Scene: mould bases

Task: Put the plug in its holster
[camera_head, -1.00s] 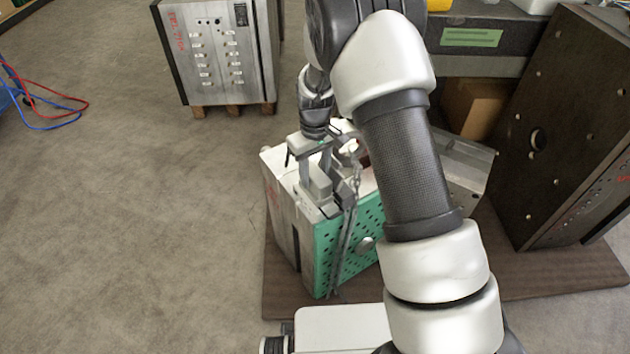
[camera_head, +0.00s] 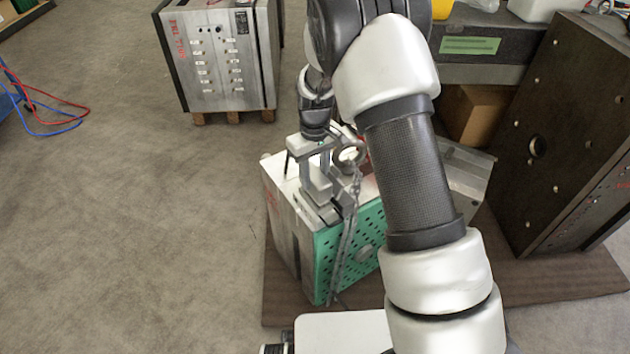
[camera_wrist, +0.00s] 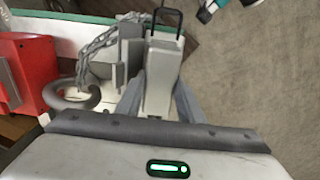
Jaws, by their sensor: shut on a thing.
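My gripper (camera_head: 316,176) is shut on the plug, a pale grey block (camera_wrist: 161,80), just above the top of the mould base (camera_head: 280,180) with the green perforated side plate. In the wrist view the plug sits between both fingers, with a black wire loop at its far end. A darker grey stepped block (camera_wrist: 125,52) stands close to its left and looks like the holster, though I cannot tell for sure. Whether plug and block touch is unclear. In the head view the arm and gripper partly hide this area.
A chain (camera_wrist: 98,44) and a steel eye bolt (camera_head: 350,154) are close beside the gripper. A red part (camera_wrist: 30,72) is at the wrist view's left. A dark upright plate (camera_head: 570,130) stands right; another mould base (camera_head: 215,65) stands behind.

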